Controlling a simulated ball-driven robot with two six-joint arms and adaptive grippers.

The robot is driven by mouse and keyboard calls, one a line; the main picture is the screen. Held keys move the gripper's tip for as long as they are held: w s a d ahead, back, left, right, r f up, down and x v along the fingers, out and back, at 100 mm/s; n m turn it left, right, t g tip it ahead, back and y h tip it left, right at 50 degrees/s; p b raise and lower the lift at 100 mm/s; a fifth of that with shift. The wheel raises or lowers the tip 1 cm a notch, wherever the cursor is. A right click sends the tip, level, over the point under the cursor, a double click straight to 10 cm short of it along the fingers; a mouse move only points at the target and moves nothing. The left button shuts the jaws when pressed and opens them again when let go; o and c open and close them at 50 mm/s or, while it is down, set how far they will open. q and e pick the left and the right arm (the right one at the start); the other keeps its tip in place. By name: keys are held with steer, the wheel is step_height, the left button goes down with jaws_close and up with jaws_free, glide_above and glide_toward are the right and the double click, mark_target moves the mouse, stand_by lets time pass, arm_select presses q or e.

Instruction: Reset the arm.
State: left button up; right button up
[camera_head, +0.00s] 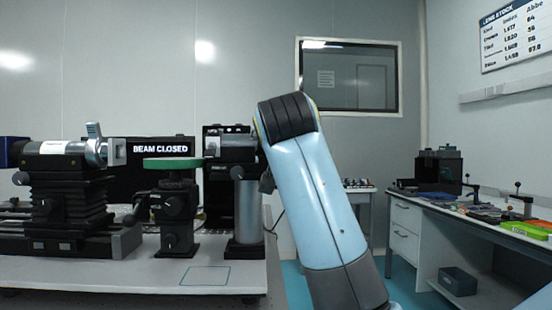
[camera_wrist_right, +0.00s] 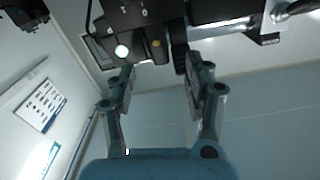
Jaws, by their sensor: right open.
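My right arm (camera_head: 318,195), light blue with a black joint at its top, rises through the middle of the head view. My right gripper (camera_wrist_right: 160,82) shows in the right wrist view with its two fingers apart and nothing between them. Behind the fingers is pale wall. Dark equipment (camera_wrist_right: 140,22) with a white round spot and a yellow knob fills the top of that view, and I cannot tell how far it is from the fingertips. The right gripper cannot be made out in the head view. My left gripper is in neither view.
An optical bench (camera_head: 130,275) on the left carries a lens mount (camera_head: 104,150), a stand with a green disc (camera_head: 173,163) and a "BEAM CLOSED" display (camera_head: 160,149). A side table (camera_head: 478,224) with small parts stands right. A lens chart (camera_head: 515,34) hangs above it.

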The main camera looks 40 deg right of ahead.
steer(key=shift+r, duration=0.65)
